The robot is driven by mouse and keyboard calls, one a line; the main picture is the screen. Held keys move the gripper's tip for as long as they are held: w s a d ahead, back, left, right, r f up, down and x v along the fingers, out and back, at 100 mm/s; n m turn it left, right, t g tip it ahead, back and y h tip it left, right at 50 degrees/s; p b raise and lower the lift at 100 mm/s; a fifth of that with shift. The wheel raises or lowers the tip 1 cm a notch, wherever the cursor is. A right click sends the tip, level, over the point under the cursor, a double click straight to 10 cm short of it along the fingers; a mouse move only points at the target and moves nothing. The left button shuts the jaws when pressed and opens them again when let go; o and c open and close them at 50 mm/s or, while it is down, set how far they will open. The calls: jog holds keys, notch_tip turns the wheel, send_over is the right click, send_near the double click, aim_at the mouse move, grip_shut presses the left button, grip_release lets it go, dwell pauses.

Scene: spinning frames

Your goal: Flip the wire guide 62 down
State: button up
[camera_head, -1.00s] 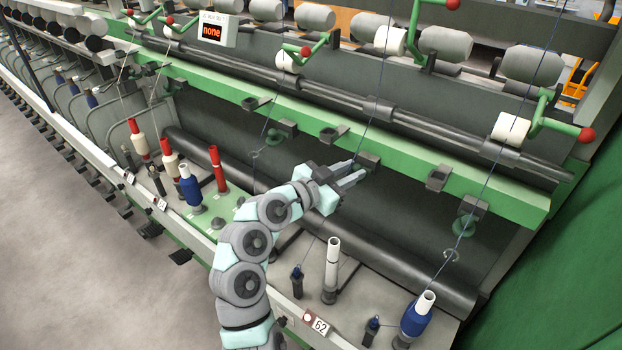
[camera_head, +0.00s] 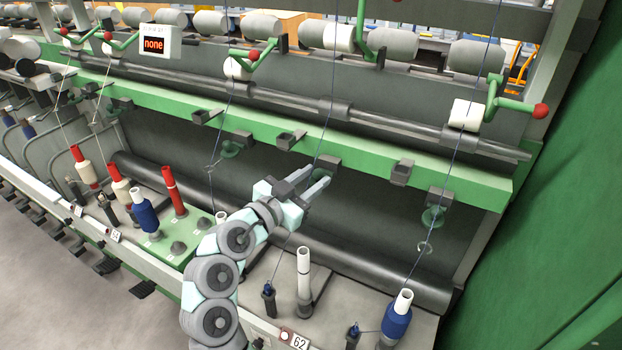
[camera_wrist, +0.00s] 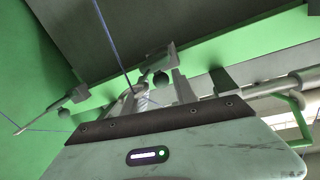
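The station label 62 (camera_head: 299,342) is at the front edge, below a white tube and a small dark spindle. The wire guide 62 (camera_head: 329,163) shows as a dark block on the green rail, just beyond my gripper's tips. My gripper (camera_head: 319,178) has its two fingers apart, reaching toward this guide. In the wrist view my gripper (camera_wrist: 150,88) has one finger on each side of the guide's dark bracket and round knob (camera_wrist: 160,78). The wire guide (camera_wrist: 158,60) looks level with the fingertips. I cannot tell whether the fingers touch it. A blue thread runs past it.
Neighbouring guides hang from the rail at left (camera_head: 230,149) and right (camera_head: 432,216), with rings below. A blue bobbin (camera_head: 397,322) stands right of station 62, red and white bobbins (camera_head: 172,190) at left. Green handles with red knobs (camera_head: 541,111) stick out above.

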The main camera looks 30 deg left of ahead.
jog(key=shift+o, duration=1)
jog(key=shift+s+a, duration=0.1)
jog(key=shift+s, duration=0.05)
jog(key=v, duration=1)
jog(key=shift+s+p, duration=0.3)
jog(key=shift+p, duration=0.15)
